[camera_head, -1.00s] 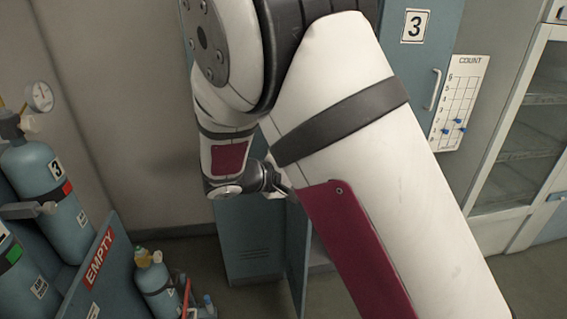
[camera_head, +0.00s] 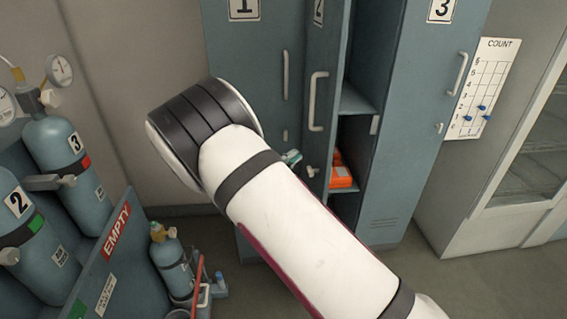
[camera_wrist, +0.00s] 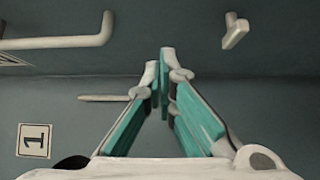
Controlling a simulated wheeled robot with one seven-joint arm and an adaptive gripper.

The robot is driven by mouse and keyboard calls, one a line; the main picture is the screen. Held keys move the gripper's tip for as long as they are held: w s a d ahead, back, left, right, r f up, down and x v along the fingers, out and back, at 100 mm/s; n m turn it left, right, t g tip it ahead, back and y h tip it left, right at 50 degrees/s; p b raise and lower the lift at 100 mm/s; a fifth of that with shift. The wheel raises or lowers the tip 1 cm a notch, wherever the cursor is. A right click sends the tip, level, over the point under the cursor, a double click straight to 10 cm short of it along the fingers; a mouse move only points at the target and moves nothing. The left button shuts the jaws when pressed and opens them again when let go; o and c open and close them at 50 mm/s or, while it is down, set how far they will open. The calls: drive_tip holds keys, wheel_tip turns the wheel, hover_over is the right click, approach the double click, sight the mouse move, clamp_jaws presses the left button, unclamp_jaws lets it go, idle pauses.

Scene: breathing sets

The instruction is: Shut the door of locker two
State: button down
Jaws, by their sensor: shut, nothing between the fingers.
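The door of locker two (camera_head: 329,60) stands ajar, seen nearly edge-on, with its handle (camera_head: 317,102) and a small latch (camera_head: 312,172) on its outer face. Inside locker two (camera_head: 355,100) are a shelf and an orange case (camera_head: 342,172). My gripper is mostly hidden behind my arm in the head view; a teal part (camera_head: 291,157) shows left of the door, near the latch. In the wrist view my gripper (camera_wrist: 162,58) has its teal fingers shut and empty, pointing at the blue-grey locker fronts. Whether it touches the door I cannot tell.
Locker one (camera_head: 262,60) and locker three (camera_head: 420,110) are shut on either side. Gas cylinders (camera_head: 65,150) stand in a rack (camera_head: 110,240) marked EMPTY at left, with a small cylinder (camera_head: 173,265) beside it. A glass-fronted cabinet (camera_head: 520,160) is at right.

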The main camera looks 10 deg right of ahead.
sight(320, 144)
drive_tip(key=shift+w+d+p, duration=0.2)
drive_tip(key=shift+w+d, duration=0.2)
drive_tip(key=shift+d, duration=0.6)
drive_tip(key=shift+w+d+p, duration=0.25)
drive_tip(key=shift+w+d, duration=0.1)
drive_tip(key=shift+d, duration=0.7)
drive_tip(key=shift+w+d+p, duration=0.2)
drive_tip(key=shift+w+d, duration=0.2)
drive_tip(key=shift+d, duration=0.6)
drive_tip(key=shift+d, duration=0.1)
